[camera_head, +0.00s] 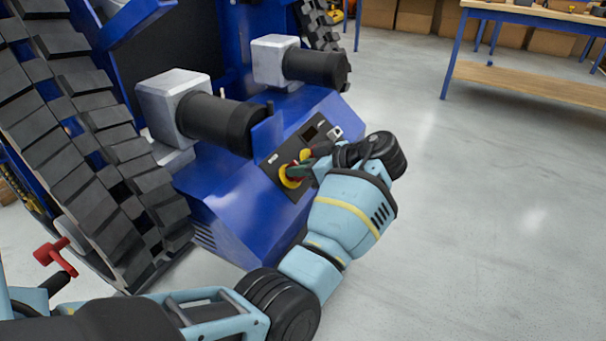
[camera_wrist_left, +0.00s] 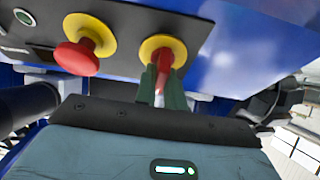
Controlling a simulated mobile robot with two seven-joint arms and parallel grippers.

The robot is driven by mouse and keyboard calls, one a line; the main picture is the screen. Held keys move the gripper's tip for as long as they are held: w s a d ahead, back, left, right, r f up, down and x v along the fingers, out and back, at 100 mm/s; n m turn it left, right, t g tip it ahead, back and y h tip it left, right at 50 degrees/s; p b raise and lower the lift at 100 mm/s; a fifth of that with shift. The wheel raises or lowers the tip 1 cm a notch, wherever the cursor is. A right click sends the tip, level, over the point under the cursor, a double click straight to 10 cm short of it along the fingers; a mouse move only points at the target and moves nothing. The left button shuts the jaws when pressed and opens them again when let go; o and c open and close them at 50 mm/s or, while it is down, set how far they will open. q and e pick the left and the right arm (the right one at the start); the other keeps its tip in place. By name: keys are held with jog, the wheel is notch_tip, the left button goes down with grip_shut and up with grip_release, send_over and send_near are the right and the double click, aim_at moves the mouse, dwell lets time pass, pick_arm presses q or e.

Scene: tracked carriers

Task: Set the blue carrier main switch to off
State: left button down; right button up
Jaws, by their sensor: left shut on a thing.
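The blue carrier (camera_head: 225,215) stands on tracks at the left of the head view. Its dark control panel (camera_head: 272,166) is on the sloped front. The main switch (camera_head: 287,182) has a yellow disc and a red handle; it also shows in the left wrist view (camera_wrist_left: 151,46). My left gripper (camera_head: 303,171) is shut on the red handle, with its fingers (camera_wrist_left: 162,88) on either side of it. The fingers hide part of the handle, and I cannot read any position marks. My right gripper is not in view.
A red mushroom button (camera_wrist_left: 76,58) on a yellow disc sits close beside the switch. A round, silver-rimmed button (camera_wrist_left: 25,17) is farther along the panel. Two black cylinders (camera_head: 222,123) jut out above the panel. A workbench (camera_head: 520,80) stands at the back right; the floor between is clear.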

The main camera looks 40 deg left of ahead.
pick_arm(q)
jog(key=shift+n, duration=0.4)
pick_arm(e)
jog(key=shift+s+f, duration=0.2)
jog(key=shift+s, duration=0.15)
pick_arm(q)
jog(key=shift+r, duration=0.1)
jog(key=c, duration=1.5)
grip_release()
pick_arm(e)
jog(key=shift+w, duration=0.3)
pick_arm(q)
jog(key=shift+d, duration=0.15)
jog(key=shift+p+v, duration=0.45)
jog(key=shift+v, duration=3.3)
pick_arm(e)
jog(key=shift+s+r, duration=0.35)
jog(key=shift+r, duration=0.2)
pick_arm(q)
jog(key=shift+w, duration=0.15)
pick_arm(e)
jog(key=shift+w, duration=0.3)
